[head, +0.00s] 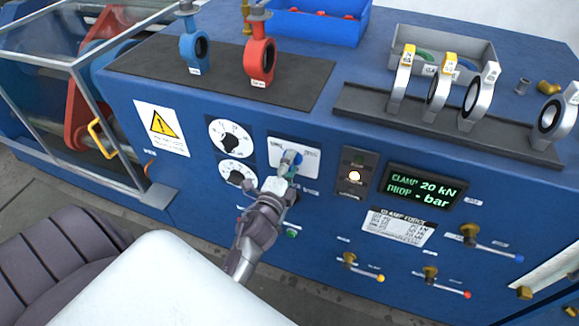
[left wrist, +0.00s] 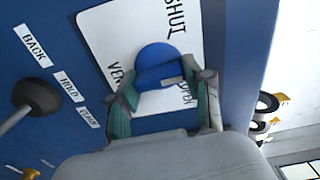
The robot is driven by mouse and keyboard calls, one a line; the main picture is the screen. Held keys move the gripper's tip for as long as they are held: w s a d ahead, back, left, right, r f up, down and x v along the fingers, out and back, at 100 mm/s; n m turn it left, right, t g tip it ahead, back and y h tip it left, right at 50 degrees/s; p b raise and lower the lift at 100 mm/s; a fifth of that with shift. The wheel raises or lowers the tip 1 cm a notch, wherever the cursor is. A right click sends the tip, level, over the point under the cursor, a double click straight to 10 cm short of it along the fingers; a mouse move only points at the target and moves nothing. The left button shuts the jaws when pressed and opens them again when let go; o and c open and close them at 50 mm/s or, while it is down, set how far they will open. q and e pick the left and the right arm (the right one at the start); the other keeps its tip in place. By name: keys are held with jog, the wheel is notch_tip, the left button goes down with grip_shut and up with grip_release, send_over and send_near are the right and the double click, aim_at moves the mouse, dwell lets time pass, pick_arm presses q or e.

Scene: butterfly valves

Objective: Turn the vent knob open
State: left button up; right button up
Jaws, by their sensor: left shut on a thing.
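The vent knob (left wrist: 155,58) is blue and round, on a white plate (left wrist: 115,38) lettered SHUT, VENT and OPEN, the last partly covered. A pale mark on the knob lies on the side near the OPEN letters. My left gripper (left wrist: 165,98) is shut on the knob, with one greenish finger on each side of it. In the head view the left gripper (head: 287,172) reaches up to the panel, and the knob (head: 293,156) shows small between its fingertips. The gripper hides part of the plate there. My right gripper is not in view.
A lit button panel (head: 354,172) and a clamp display (head: 424,187) reading 20 kN are to the right. Levers (head: 492,245) stick out low on the right. A black lever knob (left wrist: 36,97) is at left in the wrist view.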

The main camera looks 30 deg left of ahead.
pick_arm(q)
jog(key=m, duration=0.4)
jog(key=m+b, duration=0.1)
jog(key=m, duration=0.1)
jog(key=shift+w+r, duration=0.1)
jog(key=shift+r, duration=0.15)
jog(key=m, duration=0.6)
jog(key=shift+a, duration=0.15)
jog(key=shift+m, duration=0.4)
jog(key=o, duration=1.1)
jog(key=shift+o, duration=0.3)
jog(key=shift+w+f, duration=0.15)
jog(key=shift+f, duration=0.1)
jog(key=shift+s+f, duration=0.1)
jog(key=shift+s, duration=0.3)
jog(key=v, duration=1.1)
jog(key=shift+d, duration=0.25)
jog(key=shift+s+a, duration=0.1)
